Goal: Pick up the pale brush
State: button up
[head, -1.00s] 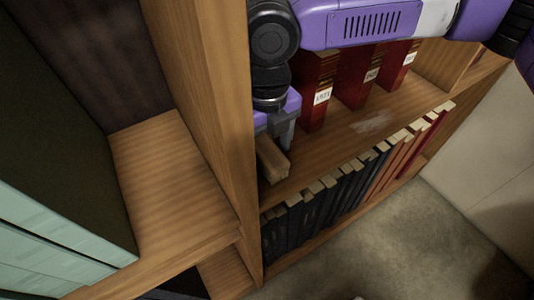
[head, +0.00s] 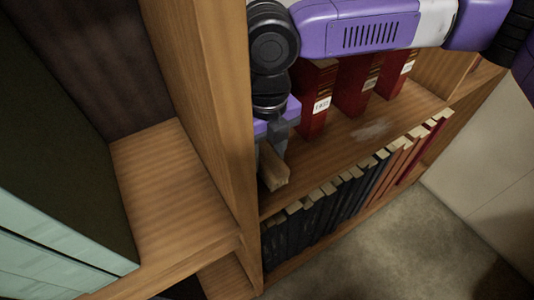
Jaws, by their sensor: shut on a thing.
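The pale brush (head: 274,169) is a small light wooden block in the head view, at the left end of the shelf with the red volumes. My gripper (head: 271,145) reaches down from above and is shut on it. The gripper's grey finger shows against the brush's right side; the other finger is mostly hidden. I cannot tell whether the brush's underside touches the shelf board.
A wooden upright (head: 212,110) stands close on the left of my gripper. Red labelled volumes (head: 318,95) stand behind and to the right. A row of dark and red books (head: 335,195) fills the shelf below. The shelf board (head: 350,150) has free room to the right.

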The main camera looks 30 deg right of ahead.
aim_at(267, 156)
jog(key=shift+r+p, duration=0.75)
jog(key=shift+r, duration=0.2)
jog(key=shift+r+p, duration=0.85)
jog(key=shift+p, duration=0.15)
jog(key=s+p, duration=1.1)
jog(key=s, duration=0.7)
jog(key=shift+d+f, duration=0.25)
jog(key=shift+d, duration=0.1)
